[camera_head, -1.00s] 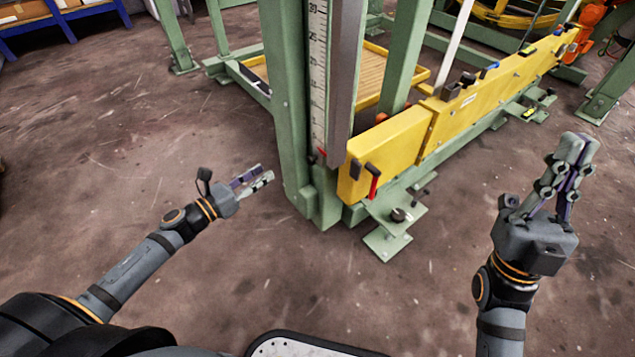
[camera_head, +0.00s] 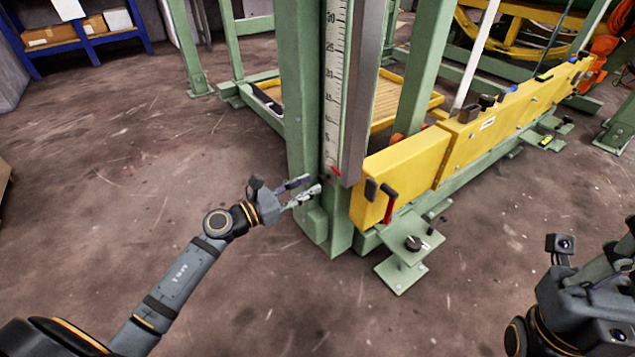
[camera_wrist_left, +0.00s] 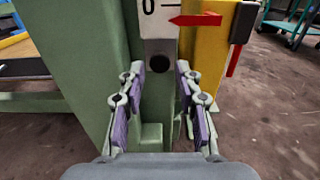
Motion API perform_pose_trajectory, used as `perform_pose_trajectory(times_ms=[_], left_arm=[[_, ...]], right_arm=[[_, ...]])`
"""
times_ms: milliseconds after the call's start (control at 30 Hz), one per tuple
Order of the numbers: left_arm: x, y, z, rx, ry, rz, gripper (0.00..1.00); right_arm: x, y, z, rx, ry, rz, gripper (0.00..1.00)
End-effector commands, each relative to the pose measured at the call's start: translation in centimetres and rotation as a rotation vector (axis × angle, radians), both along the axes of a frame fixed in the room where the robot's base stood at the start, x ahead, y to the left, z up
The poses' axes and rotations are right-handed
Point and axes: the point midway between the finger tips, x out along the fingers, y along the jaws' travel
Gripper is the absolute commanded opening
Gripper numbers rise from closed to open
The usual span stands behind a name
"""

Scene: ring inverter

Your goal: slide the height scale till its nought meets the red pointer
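The height scale (camera_head: 333,90) is a white upright strip with black marks on the green post. In the left wrist view its lower end (camera_wrist_left: 150,18) shows the nought just above the tip of the red pointer (camera_wrist_left: 195,19). The red pointer also shows in the head view (camera_head: 335,171). Below the strip is a grey plate with a dark round knob or hole (camera_wrist_left: 160,63). My left gripper (camera_head: 306,188) is open and empty, its fingers (camera_wrist_left: 163,78) spread just before and below that dark round part. My right gripper is partly cut off at the right edge.
A green post (camera_head: 300,110) stands left of the scale. A yellow beam (camera_head: 400,165) with a red handle (camera_head: 389,205) runs to the right. A green foot plate (camera_head: 405,270) juts out below. The floor in front is clear. A blue shelf with boxes (camera_head: 80,35) stands far left.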

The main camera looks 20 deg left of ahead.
Motion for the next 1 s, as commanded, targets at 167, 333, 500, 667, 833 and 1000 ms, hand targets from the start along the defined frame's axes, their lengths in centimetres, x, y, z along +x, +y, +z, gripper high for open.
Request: perform_pose_trajectory(times_ms=[167,333,500,667,833,1000], left_arm=[[2.2,-1.7,0.0,-0.003,-0.002,0.001,0.34],[3.0,-2.4,-0.1,0.001,0.002,0.0,0.34],[3.0,-2.4,-0.1,0.002,0.002,0.0,0.34],[3.0,-2.4,-0.1,0.002,0.002,0.0,0.22],[3.0,-2.4,-0.1,0.002,0.002,0.0,0.0],[3.0,-2.4,-0.1,0.002,0.002,0.0,0.0]], right_arm=[[0.0,0.0,-0.4,-0.002,0.002,-0.001,0.0],[0.1,0.1,-0.5,-0.004,0.002,-0.002,0.0],[0.1,0.1,-0.5,-0.004,0.003,-0.002,0.0],[0.1,0.1,-0.5,-0.004,0.003,-0.002,0.0],[0.1,0.1,-0.5,-0.004,0.002,-0.002,0.0],[0.1,0.1,-0.5,-0.004,0.002,-0.002,0.0]])
